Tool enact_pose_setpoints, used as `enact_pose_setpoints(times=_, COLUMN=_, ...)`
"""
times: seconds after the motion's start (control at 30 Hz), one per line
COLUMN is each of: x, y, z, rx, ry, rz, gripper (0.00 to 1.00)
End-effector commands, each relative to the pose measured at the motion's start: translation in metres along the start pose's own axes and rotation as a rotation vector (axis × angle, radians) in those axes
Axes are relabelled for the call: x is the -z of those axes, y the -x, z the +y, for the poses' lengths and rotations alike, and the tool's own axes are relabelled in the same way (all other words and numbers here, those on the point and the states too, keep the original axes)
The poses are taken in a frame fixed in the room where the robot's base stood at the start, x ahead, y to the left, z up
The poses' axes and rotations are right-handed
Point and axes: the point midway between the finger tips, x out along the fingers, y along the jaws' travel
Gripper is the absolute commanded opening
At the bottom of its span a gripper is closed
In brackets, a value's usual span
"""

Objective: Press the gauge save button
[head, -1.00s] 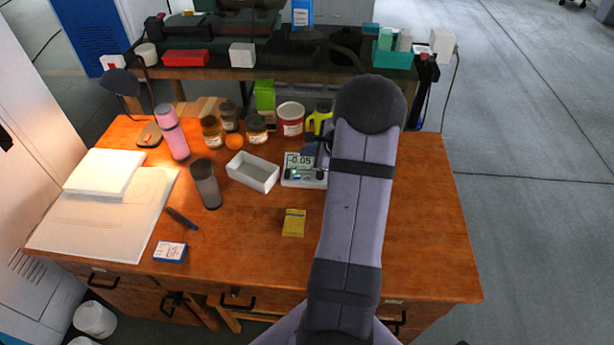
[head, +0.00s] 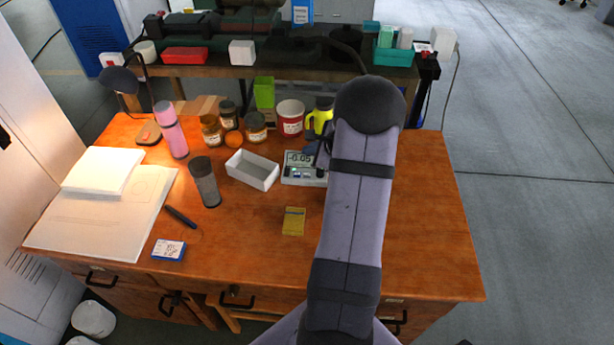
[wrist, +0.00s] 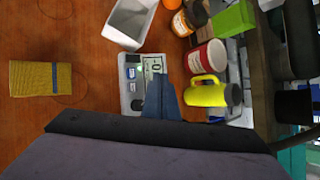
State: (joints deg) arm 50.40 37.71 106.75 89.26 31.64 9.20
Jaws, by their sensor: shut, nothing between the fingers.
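I cannot read which button is the save button. My gripper (wrist: 157,80) is shut and empty, its dark blue fingers over the gauge, covering part of the display side. I cannot tell whether the fingertips touch it. In the head view my arm hides most of the gripper and the gauge's right end.
A white open tray (head: 252,170) stands just left of the gauge. A red-and-white tub (head: 290,118) and a yellow-and-black item (head: 319,118) stand behind. The table's right side (head: 430,220) is clear.

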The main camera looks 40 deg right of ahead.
Motion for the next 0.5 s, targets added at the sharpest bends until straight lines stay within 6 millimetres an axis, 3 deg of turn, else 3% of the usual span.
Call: enact_pose_setpoints(times=0.5, x=0.032, y=-0.044, z=0.032, rx=0.0, ry=0.002, rz=0.0, gripper=0.0)
